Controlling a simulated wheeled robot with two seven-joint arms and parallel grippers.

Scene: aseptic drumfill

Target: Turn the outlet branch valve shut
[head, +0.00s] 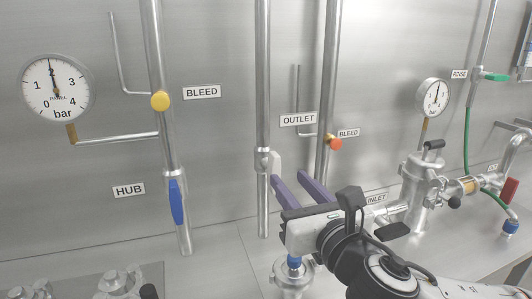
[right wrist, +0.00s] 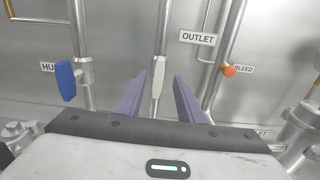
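The outlet branch valve (head: 262,160) sits on the middle vertical pipe, left of the OUTLET label (head: 298,119). Its pale grey lever (head: 277,163) points roughly up and down, along the pipe. My right gripper (head: 288,176) is open, with its two purple fingers pointing at the wall just below and in front of the lever. My left gripper is not in view.
A blue HUB lever (head: 177,202) hangs on the left pipe. A yellow bleed knob (head: 160,100) and an orange bleed knob (head: 335,144) stand out from the pipes. Gauges (head: 57,88) and inlet fittings (head: 421,180) flank the area. Bare counter lies below the middle pipe.

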